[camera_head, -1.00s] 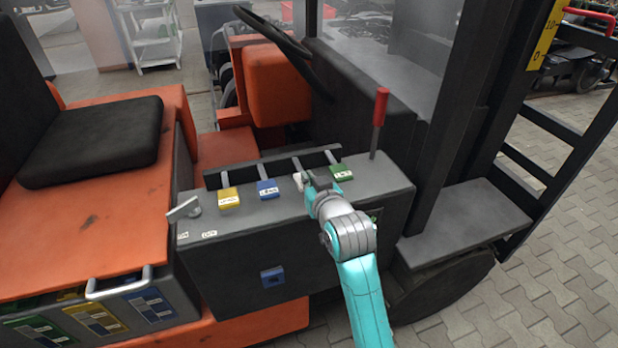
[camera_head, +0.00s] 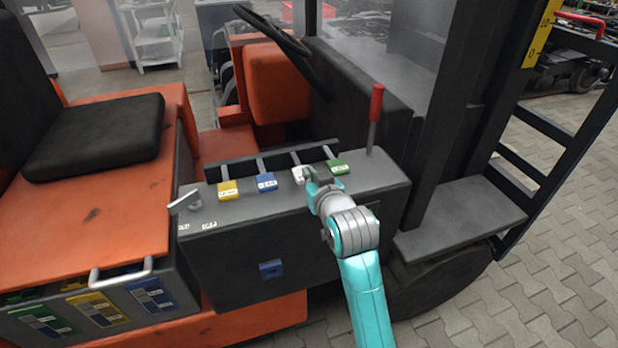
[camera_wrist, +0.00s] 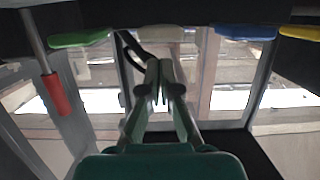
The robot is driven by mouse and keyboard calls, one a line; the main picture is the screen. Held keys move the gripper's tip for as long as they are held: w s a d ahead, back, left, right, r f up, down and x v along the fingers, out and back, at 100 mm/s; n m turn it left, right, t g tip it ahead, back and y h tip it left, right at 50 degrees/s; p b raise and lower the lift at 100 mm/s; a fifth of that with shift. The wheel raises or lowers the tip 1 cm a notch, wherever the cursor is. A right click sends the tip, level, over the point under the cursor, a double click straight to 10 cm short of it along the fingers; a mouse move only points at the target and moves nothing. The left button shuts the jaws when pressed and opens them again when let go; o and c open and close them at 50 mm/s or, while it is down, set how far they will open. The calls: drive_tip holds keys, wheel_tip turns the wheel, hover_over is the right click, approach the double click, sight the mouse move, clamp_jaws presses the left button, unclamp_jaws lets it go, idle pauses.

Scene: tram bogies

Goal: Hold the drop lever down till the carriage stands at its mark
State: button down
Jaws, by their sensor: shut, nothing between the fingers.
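A row of levers with coloured paddles stands on the grey console (camera_head: 240,212): yellow (camera_head: 228,189), blue (camera_head: 266,182), white (camera_head: 298,176) and green (camera_head: 338,167). Their labels are too small to read, so I cannot tell which is the drop lever. My gripper (camera_head: 312,178) is shut and empty at the right edge of the white paddle, partly covering it. I cannot tell whether they touch. In the wrist view my closed fingertips (camera_wrist: 158,72) lie below the pale paddle (camera_wrist: 165,34). A yellow scale (camera_head: 543,33) marked 0 and 10 is on the mast. The carriage's mark is unclear.
A red-handled lever (camera_head: 376,103) rises right of the green paddle. A dark rail (camera_head: 230,168) runs behind the levers. A steering wheel (camera_head: 275,40) and black seat (camera_head: 95,137) are beyond. A black mast post (camera_head: 445,120) stands to the right.

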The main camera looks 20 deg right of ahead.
drive_tip(key=f+v, duration=0.2)
drive_tip(key=v, duration=0.6)
drive_tip(key=shift+s+r, duration=0.2)
drive_tip(key=shift+s, duration=0.1)
